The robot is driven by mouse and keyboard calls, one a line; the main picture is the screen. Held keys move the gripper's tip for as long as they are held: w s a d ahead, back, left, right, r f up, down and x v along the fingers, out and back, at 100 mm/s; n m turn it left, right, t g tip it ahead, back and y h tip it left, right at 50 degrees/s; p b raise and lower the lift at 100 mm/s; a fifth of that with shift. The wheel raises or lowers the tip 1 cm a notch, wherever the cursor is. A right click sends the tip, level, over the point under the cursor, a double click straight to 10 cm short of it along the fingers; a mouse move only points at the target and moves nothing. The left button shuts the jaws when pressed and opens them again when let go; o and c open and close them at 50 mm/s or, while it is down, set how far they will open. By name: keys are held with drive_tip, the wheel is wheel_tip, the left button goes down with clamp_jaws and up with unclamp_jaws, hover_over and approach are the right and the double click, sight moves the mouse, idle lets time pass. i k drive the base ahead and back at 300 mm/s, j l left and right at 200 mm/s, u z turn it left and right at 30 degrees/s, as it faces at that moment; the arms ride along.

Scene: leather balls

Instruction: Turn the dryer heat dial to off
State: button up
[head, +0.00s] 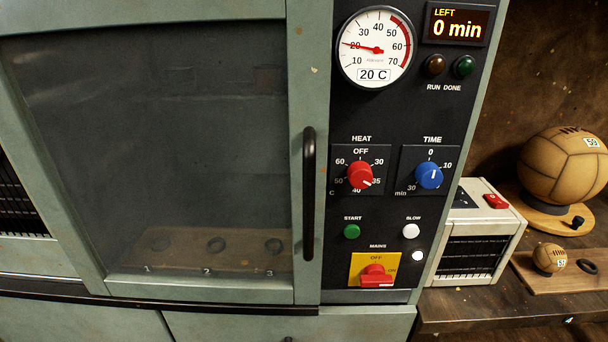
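The heat dial (360,176) is a round red knob on the dryer's black control panel (345,222). Its labels run from OFF at the top through 30, 35, 40, 50 and 60. The white mark on the knob points to the lower right, near 35 and away from OFF. The dryer (304,60) is a grey-green cabinet. My gripper is not in view.
The blue time dial (429,176) sits close right of the heat dial. A black vertical door handle (308,194) stands out to its left. Below are the green start button (352,231) and red mains switch (374,275). A leather ball (565,168) stands at right.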

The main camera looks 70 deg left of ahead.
sight(359, 174)
drive_tip(key=u, duration=1.9)
